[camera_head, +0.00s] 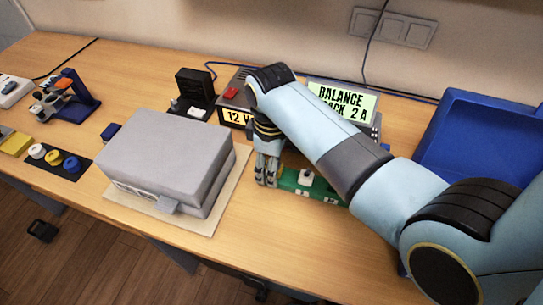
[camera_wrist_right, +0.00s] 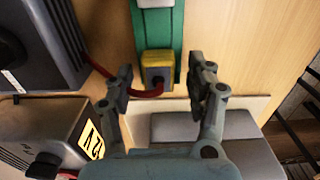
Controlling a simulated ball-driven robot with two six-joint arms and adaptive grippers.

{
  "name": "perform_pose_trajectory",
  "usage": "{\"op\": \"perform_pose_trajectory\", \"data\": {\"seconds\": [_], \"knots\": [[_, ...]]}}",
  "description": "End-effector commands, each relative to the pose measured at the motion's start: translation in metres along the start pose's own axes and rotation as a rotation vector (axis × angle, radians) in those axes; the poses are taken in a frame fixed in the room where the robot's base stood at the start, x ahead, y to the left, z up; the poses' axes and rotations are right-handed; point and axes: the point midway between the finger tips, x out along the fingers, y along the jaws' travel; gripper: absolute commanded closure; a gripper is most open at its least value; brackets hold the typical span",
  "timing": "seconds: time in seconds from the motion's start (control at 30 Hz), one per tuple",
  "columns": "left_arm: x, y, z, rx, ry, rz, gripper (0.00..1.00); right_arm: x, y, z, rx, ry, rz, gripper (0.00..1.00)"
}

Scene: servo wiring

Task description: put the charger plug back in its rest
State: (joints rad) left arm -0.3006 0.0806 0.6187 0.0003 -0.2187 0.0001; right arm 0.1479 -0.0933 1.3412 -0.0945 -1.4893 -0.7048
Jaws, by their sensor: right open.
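The charger plug (camera_wrist_right: 157,72) looks like a yellow block with a dark face and a red cable. It sits at the near end of the green strip (camera_wrist_right: 158,38) in the right wrist view; whether it is seated in a rest there I cannot tell. The green strip also shows in the head view (camera_head: 325,194), partly behind my right arm. My right gripper (camera_head: 266,172) points down at the strip's left end. In the wrist view its fingers (camera_wrist_right: 165,80) are apart, on either side of the plug with gaps. My left gripper is not in view.
The balance charger (camera_head: 343,101) and 12 V box (camera_head: 237,117) stand behind the strip. A grey box (camera_head: 165,160) on a light board is to the left. A blue bin (camera_head: 480,140) is at right. The front table strip (camera_head: 285,240) is clear.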

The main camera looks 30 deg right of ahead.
Motion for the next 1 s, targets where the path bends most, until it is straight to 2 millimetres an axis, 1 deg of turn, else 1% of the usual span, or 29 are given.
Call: {"op": "perform_pose_trajectory", "data": {"seconds": [0.07, 0.17, 0.4, 0.53, 0.6, 0.7, 1.0], "knots": [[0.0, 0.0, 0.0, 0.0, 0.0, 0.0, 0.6, -0.008, 0.0, -0.001, 0.0, 0.002, 0.002, 0.44], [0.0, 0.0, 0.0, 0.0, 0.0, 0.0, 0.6, -0.026, 0.001, -0.001, 0.001, 0.004, 0.003, 0.44], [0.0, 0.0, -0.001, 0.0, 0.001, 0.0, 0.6, -0.08, 0.001, -0.002, 0.0, 0.005, 0.003, 0.44], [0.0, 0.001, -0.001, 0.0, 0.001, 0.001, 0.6, -0.102, 0.001, -0.001, 0.0, 0.002, 0.002, 0.44], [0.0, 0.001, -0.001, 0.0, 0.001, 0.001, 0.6, -0.11, 0.0, -0.001, 0.0, 0.001, 0.001, 0.44], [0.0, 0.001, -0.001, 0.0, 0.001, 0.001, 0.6, -0.116, 0.0, 0.0, 0.0, 0.001, 0.001, 0.44], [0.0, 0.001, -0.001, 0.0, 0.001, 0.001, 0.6, -0.118, 0.0, 0.0, 0.0, 0.0, 0.0, 0.44]]}}
